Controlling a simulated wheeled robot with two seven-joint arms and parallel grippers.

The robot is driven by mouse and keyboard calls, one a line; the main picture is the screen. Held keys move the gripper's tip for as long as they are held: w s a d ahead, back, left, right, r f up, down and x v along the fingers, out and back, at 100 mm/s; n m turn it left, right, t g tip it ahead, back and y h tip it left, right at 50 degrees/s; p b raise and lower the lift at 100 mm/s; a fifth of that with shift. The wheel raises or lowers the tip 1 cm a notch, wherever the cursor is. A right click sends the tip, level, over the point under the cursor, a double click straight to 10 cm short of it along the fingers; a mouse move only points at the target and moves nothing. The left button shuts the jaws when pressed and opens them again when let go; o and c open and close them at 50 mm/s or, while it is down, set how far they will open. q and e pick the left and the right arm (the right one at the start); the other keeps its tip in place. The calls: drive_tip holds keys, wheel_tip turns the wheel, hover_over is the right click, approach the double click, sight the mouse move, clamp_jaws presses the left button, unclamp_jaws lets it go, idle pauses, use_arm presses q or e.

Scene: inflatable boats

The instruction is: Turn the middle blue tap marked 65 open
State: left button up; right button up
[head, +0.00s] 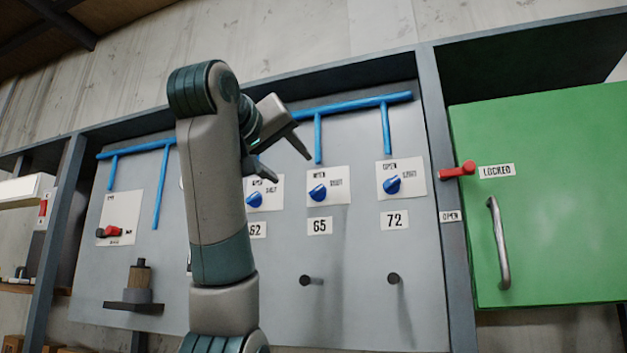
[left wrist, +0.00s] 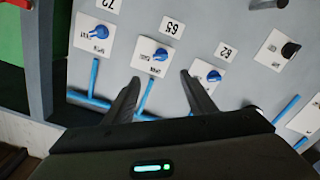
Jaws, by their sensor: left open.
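The middle blue tap (head: 318,193) sits on a white plate with words at its upper left and right, above the label 65 (head: 319,226). Its pointer is too small to read surely. In the left wrist view, which is upside down, the tap (left wrist: 161,54) lies just beyond and between my fingertips. My left gripper (head: 284,164) is open and empty, up and left of the tap in the head view, apart from it. The gripper also shows in the left wrist view (left wrist: 160,79). My right gripper is out of view.
Blue taps marked 62 (head: 255,200) and 72 (head: 392,185) flank it. Blue pipes (head: 350,105) run above. Dark pegs (head: 305,280) stick out below. A green door (head: 550,200) with a red latch (head: 458,171) is at right. A red-handled switch (head: 114,231) is at left.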

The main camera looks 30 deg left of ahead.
sight(315, 189)
use_arm(q)
drive_tip(key=shift+p+x, duration=6.3)
drive_tip(key=shift+x, duration=1.55)
drive_tip(key=shift+a+f, duration=0.1)
drive_tip(key=shift+s, duration=0.1)
drive_tip(key=c, duration=1)
